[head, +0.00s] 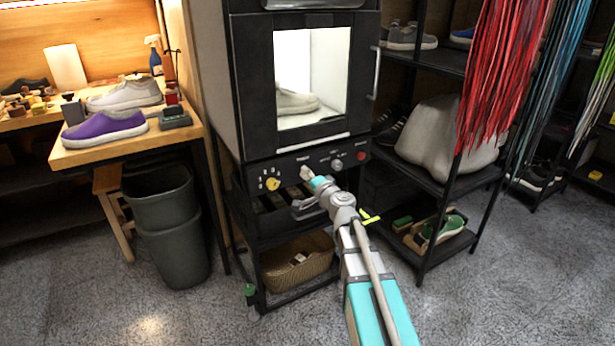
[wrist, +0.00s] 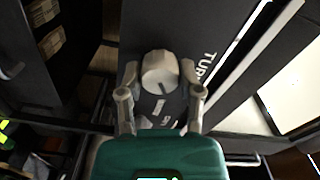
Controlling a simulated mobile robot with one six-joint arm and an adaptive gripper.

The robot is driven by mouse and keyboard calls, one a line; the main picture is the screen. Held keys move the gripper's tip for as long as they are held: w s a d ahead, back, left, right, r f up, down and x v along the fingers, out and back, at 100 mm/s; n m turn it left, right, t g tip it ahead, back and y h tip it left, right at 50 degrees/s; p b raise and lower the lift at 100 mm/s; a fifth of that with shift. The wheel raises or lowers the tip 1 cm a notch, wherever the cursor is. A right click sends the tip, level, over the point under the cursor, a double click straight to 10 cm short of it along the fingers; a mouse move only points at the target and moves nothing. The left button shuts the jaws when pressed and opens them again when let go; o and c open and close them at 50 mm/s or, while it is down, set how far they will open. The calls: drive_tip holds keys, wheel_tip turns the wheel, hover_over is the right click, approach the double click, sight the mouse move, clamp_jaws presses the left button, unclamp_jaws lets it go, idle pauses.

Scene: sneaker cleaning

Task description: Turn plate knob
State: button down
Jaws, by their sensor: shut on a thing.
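The plate knob (wrist: 160,70) is a round, pale grey knob with a dark pointer line, on a black panel beside white lettering starting "TUR". In the wrist view my gripper (wrist: 160,78) has one finger on each side of it, shut on it. In the head view my gripper (head: 308,176) reaches the control panel (head: 289,165) below the cabinet's window. The knob (head: 304,171) shows there only as a small pale part at the fingertips.
A yellow knob (head: 272,183) is left of my gripper; a grey knob (head: 336,164) and a red button (head: 361,156) are right. The lit cabinet (head: 238,70) holds a pale shoe (head: 296,103). A basket (head: 297,262) sits below. A shoe rack (head: 435,185) stands close on the right.

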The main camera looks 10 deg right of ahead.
idle(0.4)
drive_tip(key=shift+c, duration=1.3)
unclamp_jaws()
drive_tip(key=shift+s, duration=0.1)
drive_tip(key=v, duration=1.1)
drive_tip(key=shift+s+d, duration=0.2)
drive_tip(key=shift+s, duration=0.15)
drive_tip(key=shift+a, duration=0.1)
